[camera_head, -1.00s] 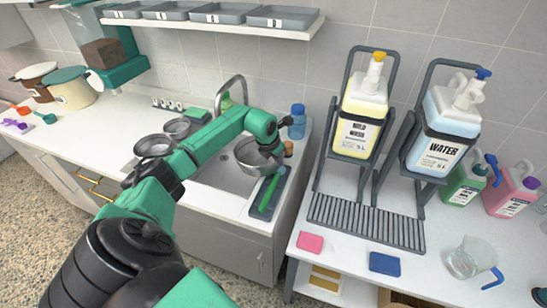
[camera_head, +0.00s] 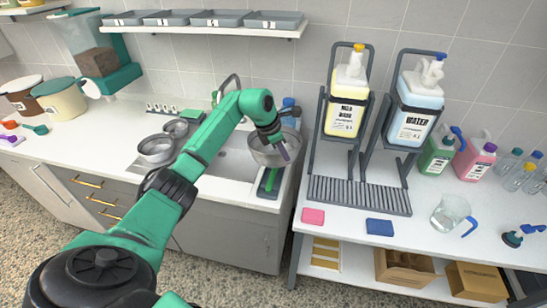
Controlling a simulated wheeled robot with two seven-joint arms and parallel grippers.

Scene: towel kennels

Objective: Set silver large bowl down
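The silver large bowl (camera_head: 262,157) hangs over the right end of the sink, above a dark tray (camera_head: 263,193) that holds a green-handled brush (camera_head: 270,181). My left gripper (camera_head: 284,151) is at the bowl's right side and appears shut on its rim. The fingertips are small and partly merge with the bowl, so the exact grip is hard to see. The bowl looks slightly tilted. My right gripper is not in view.
Other metal bowls (camera_head: 156,149) stand left of the sink (camera_head: 232,164). A blue bottle (camera_head: 288,115) is behind the large bowl. The right table carries a dispenser rack (camera_head: 358,194), a pink sponge (camera_head: 313,216), a blue sponge (camera_head: 379,227) and a clear jug (camera_head: 450,212).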

